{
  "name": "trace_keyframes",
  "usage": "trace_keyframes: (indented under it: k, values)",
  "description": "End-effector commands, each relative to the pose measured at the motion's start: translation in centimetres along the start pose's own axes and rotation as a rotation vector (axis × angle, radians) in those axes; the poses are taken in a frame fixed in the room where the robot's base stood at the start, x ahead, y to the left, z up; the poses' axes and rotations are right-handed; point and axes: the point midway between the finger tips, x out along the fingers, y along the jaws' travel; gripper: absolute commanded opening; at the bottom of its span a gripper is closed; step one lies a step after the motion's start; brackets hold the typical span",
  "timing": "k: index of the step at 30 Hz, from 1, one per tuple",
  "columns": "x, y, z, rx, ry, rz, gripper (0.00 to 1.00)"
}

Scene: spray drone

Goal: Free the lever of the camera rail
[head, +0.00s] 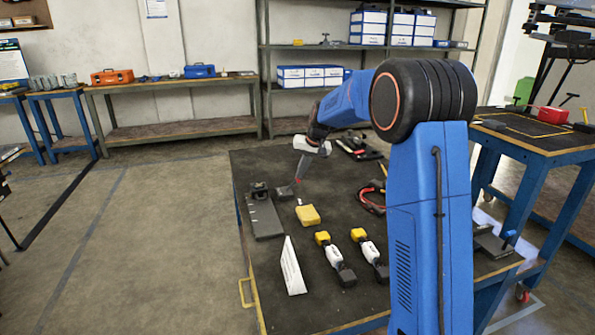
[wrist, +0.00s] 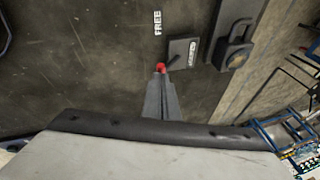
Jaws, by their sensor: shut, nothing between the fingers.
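The camera rail (head: 264,218) is a dark flat bar lying at the left edge of the table, with a black block (head: 259,190) at its far end. The block also shows in the wrist view (wrist: 236,45). Beside it is a small grey plate (wrist: 184,50) with a pale label. A short dark lever runs from the plate to a red knob (wrist: 160,67). White lettering "FREE" (wrist: 157,22) is on the table beyond the knob. My gripper (wrist: 160,80) is shut and empty, its tips right at the knob; I cannot tell whether they touch it.
On the table, a yellow sponge-like block (head: 308,215), a white wedge-shaped piece (head: 292,267) and two yellow-capped bottles (head: 335,257) (head: 370,254) lie nearer the front. A red-and-black loop (head: 371,201) lies to the right. Bare table surrounds these objects.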

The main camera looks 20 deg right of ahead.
Motion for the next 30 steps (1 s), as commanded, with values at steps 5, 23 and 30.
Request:
trace_keyframes:
  k: [5, 23, 30]
  values:
    - [0.1, 0.1, 0.0, 0.0, 0.0, 0.0, 0.0]
    - [0.8, -1.2, 0.5, -0.001, -0.001, 0.0, 0.0]
    - [0.8, -1.2, 0.5, 0.0, 0.0, 0.0, 0.0]
